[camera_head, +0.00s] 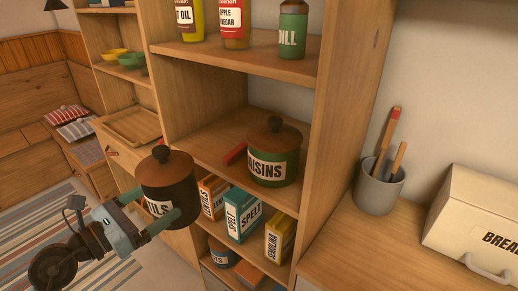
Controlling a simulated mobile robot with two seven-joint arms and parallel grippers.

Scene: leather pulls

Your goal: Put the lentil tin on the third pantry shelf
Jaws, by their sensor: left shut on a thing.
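The lentil tin (168,183), dark with a brown knobbed lid and a pale label of which "ILS" shows, is held in front of the pantry. My left gripper (158,206) is shut on it from the lower left, one finger on either side, and the tin looks roughly upright. The pantry (311,150) has several shelves. The shelf (203,147) level with the tin's lid holds a green raisin tin (272,155) with a brown lid at its right and a red item (235,153) beside it. The left part of that shelf looks bare. My right gripper is not in view.
Bottles (235,24) and a green dill jar (292,30) stand on the shelf above. An orange box, a spelt box (241,213) and a yellow box (279,236) fill the shelf below. A grey cup (380,187) and a bread bin (480,220) stand on the right counter.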

